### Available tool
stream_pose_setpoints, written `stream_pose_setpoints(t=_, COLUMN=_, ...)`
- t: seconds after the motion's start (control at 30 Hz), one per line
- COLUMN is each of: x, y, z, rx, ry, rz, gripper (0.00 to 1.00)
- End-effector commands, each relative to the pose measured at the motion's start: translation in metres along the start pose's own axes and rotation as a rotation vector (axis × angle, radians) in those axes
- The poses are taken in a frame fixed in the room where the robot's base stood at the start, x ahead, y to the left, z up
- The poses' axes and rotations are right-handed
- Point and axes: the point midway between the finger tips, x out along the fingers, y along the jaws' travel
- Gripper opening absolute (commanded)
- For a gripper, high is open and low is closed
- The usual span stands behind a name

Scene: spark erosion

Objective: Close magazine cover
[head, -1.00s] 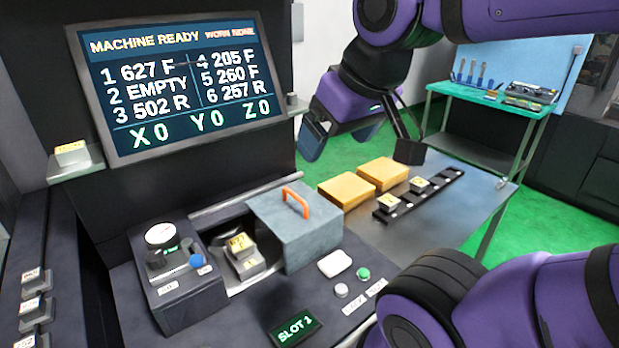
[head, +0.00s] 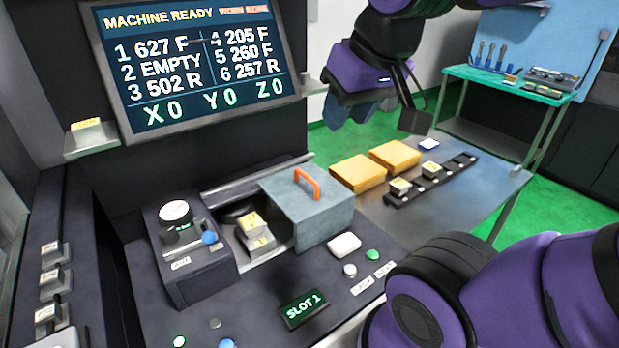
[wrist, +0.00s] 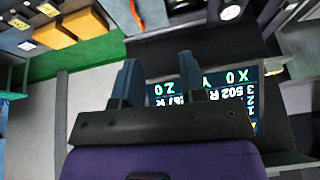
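The magazine cover is a grey box-shaped cover (head: 318,219) with an orange handle (head: 308,183), on the machine deck in the head view. It stands to the right of an open bay (head: 270,256), where a stacked metal block with a yellow label (head: 254,227) shows uncovered. My gripper (head: 350,110) hangs in the air above and behind the cover, well apart from the handle. In the wrist view my gripper (wrist: 157,65) has its two fingers apart with nothing between them.
A control box with a gauge (head: 183,240) stands left of the bay. A white pad (head: 344,243) and buttons lie in front of the cover. Yellow blocks (head: 357,173) and a black rack (head: 432,181) sit on the metal table to the right. The screen (head: 200,65) stands behind.

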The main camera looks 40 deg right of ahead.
Motion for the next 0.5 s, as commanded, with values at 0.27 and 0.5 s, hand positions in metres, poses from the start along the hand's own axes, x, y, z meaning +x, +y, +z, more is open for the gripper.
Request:
stream_pose_setpoints(t=0.27, x=0.031, y=0.019, z=-0.053, rx=0.318, ry=-0.140, rz=-0.033, gripper=0.00)
stream_pose_setpoints(t=0.5, x=0.070, y=0.047, z=-0.096, rx=0.622, ry=-0.259, rz=-0.033, gripper=0.00)
